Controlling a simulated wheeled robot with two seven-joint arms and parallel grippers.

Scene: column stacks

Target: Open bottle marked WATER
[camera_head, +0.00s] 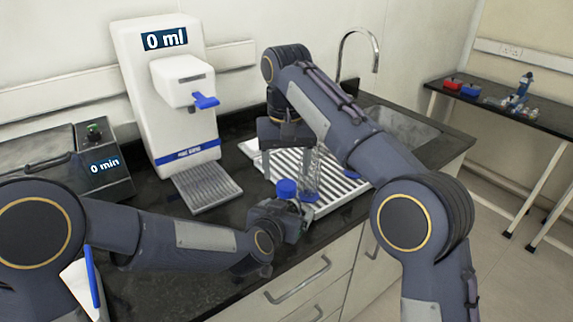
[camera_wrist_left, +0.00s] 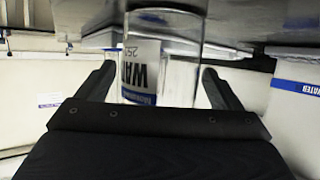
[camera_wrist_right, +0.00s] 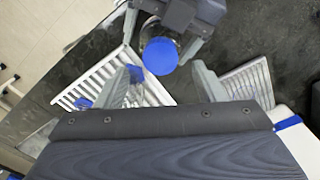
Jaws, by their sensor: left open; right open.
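The bottle marked WATER is clear, with a white and blue label (camera_wrist_left: 141,70) whose visible letters start "WAT". It stands between the spread fingers of my open left gripper (camera_head: 290,218). Its blue cap (camera_head: 286,189) shows above that gripper in the head view. My right gripper (camera_head: 285,145) is open and empty, pointing down above the cap. In the right wrist view the blue cap (camera_wrist_right: 160,56) lies between and beyond its fingertips, apart from them. My left gripper's fingers hide the bottle's lower part in the head view.
A white ribbed drying rack (camera_head: 335,192) holds clear glassware (camera_head: 312,172) close behind the bottle. A white dispenser (camera_head: 165,90) reading "0 ml" with a drip tray (camera_head: 205,187) stands to the left. A sink (camera_head: 400,128) is behind. The counter's front edge is close.

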